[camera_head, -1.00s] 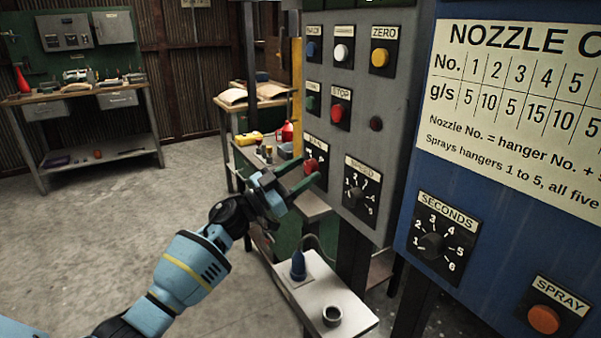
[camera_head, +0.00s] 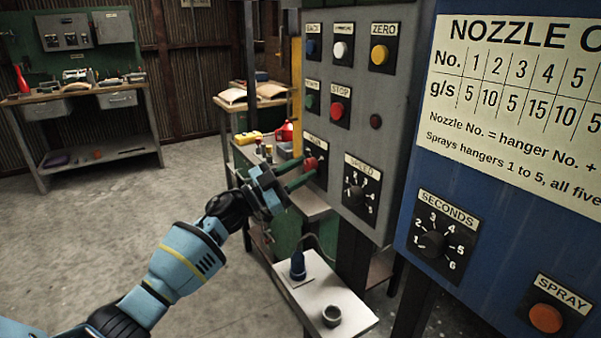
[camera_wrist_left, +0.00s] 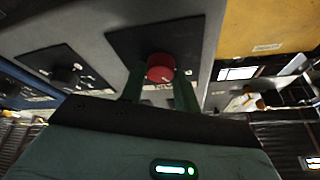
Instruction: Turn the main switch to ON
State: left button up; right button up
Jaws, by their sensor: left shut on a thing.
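The main switch is a red round knob (camera_head: 310,163) on a black plate at the lower left of the grey control panel (camera_head: 350,215). Its label is partly legible. My left gripper (camera_head: 302,172) reaches it from the left, with its green fingers at the knob. In the left wrist view the red knob (camera_wrist_left: 160,68) sits between the two green fingertips (camera_wrist_left: 160,82), which are shut on it. The knob's exact setting cannot be read. My right gripper is not in view.
A speed dial (camera_head: 354,195) is right of the switch, with several push buttons above. The blue panel (camera_head: 405,200) at right has a seconds dial (camera_head: 431,245) and an orange spray button (camera_head: 545,318). A small grey table (camera_head: 350,310) stands below. A workbench (camera_head: 85,100) is far left.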

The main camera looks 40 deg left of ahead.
pick_arm(q)
jog(key=m+g+h, duration=0.1)
jog(key=m, duration=0.1)
jog(key=m+g, duration=0.1)
jog(key=m, duration=0.2)
jog(key=shift+a+r+h, duration=0.1)
jog(key=shift+a+h, duration=0.1)
jog(key=shift+h, duration=0.2)
jog(key=m, duration=0.2)
jog(key=m+g, duration=0.1)
jog(key=m, duration=0.1)
jog(key=shift+w+a+r+m+g+h, duration=0.1)
jog(key=shift+m+g+h, duration=0.2)
jog(key=m, duration=0.2)
jog(key=m+g, duration=0.1)
jog(key=m, duration=0.1)
jog(key=m+g, duration=0.1)
jog(key=shift+r+m, duration=0.25)
jog(key=shift+m, duration=0.15)
jog(key=shift+m+g+y+p, duration=0.4)
jog(key=shift+m+g+p, duration=0.1)
jog(key=shift+m, duration=0.8)
jog(key=o, duration=1)
jog(key=shift+c, duration=0.2)
jog(key=b+v, duration=0.1)
jog(key=v, duration=0.6)
jog(key=shift+s+a, duration=0.25)
jog(key=shift+a, duration=0.05)
